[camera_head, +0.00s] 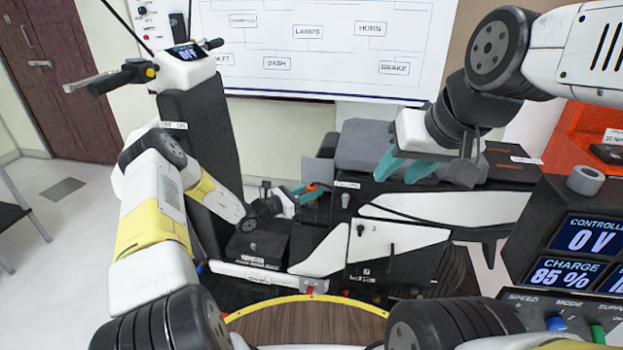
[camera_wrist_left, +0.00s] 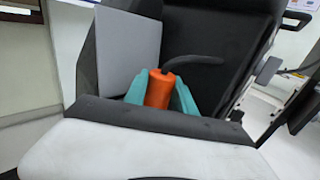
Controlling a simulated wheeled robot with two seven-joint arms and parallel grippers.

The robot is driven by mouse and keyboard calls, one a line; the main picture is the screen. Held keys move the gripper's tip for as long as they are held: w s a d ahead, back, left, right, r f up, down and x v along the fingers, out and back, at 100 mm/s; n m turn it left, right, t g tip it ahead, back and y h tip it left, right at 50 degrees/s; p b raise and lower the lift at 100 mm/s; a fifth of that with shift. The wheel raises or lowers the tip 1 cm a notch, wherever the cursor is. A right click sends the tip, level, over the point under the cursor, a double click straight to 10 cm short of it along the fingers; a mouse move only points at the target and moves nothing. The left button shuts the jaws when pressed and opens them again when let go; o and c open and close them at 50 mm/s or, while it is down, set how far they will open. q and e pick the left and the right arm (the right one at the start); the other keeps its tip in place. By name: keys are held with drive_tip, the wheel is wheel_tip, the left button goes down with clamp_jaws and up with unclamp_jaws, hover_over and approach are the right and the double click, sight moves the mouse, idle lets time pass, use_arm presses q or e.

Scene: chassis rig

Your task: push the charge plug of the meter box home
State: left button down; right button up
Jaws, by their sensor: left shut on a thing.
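My left gripper (camera_head: 305,192) is shut on an orange plug (camera_head: 313,187) beside the scooter chassis, near the middle of the head view. In the left wrist view the orange plug (camera_wrist_left: 159,88) stands between the teal fingers, with a dark cable running off to the right. The plug's far end and any socket facing it are hidden. A dark meter box (camera_head: 580,222) with lit displays reading "CONTROLLER 0 V" and "CHARGE 85 %" stands at the right. My right gripper (camera_head: 403,168) is open and empty above the dark chassis top, in front of the grey seat.
The scooter chassis (camera_head: 390,245) has white panels and a black cable along its side. A steering column (camera_head: 200,125) with handlebars rises behind my left arm. A grey roll (camera_head: 585,180) sits on the meter box. An orange bin (camera_head: 575,135) stands behind it.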

use_arm(q)
drive_tip(key=shift+f, duration=0.45)
drive_tip(key=c, duration=0.9)
unclamp_jaws()
drive_tip(key=shift+c, duration=0.2)
drive_tip(key=shift+a, duration=0.15)
drive_tip(key=v, duration=0.7)
drive_tip(key=shift+s+a, duration=0.2)
drive_tip(key=shift+s, duration=0.05)
